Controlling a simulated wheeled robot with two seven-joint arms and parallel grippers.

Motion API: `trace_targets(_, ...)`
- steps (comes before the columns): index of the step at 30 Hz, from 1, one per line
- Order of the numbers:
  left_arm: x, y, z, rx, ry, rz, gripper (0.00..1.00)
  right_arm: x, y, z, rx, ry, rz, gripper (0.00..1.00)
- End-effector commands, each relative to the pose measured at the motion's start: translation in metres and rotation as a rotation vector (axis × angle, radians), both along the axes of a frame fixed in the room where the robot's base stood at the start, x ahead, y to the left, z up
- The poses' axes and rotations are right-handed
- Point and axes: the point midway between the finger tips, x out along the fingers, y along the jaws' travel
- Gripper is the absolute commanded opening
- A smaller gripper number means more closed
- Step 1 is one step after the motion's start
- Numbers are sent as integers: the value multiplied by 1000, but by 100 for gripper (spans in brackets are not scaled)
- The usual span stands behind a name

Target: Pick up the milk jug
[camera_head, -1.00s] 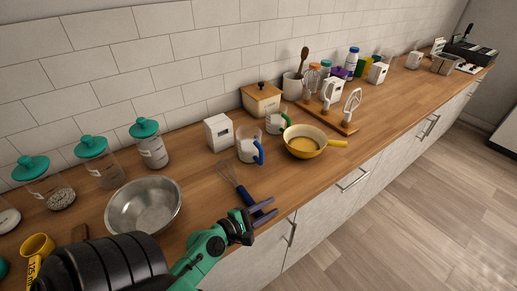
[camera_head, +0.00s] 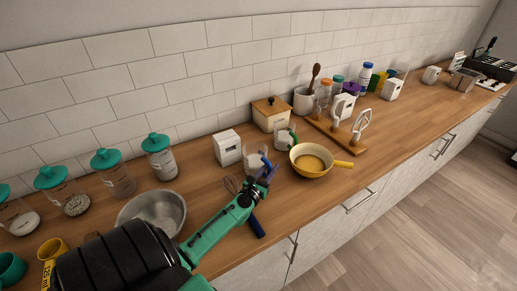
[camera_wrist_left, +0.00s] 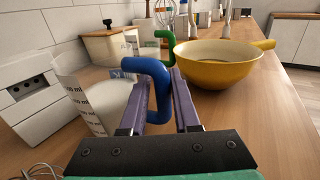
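The clear measuring jug with a blue handle (camera_wrist_left: 150,68) and white contents stands on the counter, and it also shows in the head view (camera_head: 252,158). A second jug with a green handle (camera_head: 284,137) stands just behind it. Neither is labelled as the milk jug. My left gripper (camera_head: 264,172) is at the blue handle. In the left wrist view its two purple fingers (camera_wrist_left: 160,95) are apart, one on each side of the handle. I cannot tell whether they touch it. My right gripper is not in view.
A yellow pan (camera_head: 311,160) stands close on the right and a white box-like appliance (camera_head: 227,148) close on the left. A steel bowl (camera_head: 158,207) and teal-lidded jars (camera_head: 159,158) are further left.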

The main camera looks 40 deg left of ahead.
Motion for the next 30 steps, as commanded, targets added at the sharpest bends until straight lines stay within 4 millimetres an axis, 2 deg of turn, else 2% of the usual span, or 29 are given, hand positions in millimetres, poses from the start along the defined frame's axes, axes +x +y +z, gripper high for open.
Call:
trace_targets(2, 6, 2, 0, 0, 0, 0, 30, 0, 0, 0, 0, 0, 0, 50)
trace_targets(7, 6, 1, -1, 0, 1, 0, 30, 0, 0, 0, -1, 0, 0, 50)
trace_targets(8, 6, 1, -1, 0, 1, 0, 22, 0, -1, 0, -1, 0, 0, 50)
trace_targets(9, 6, 1, -1, 0, 1, 0, 7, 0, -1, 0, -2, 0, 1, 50)
trace_targets(10, 6, 1, -1, 0, 1, 0, 0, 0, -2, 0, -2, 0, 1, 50)
trace_targets(30, 6, 1, 0, 1, 1, 0, 0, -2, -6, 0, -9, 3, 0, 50)
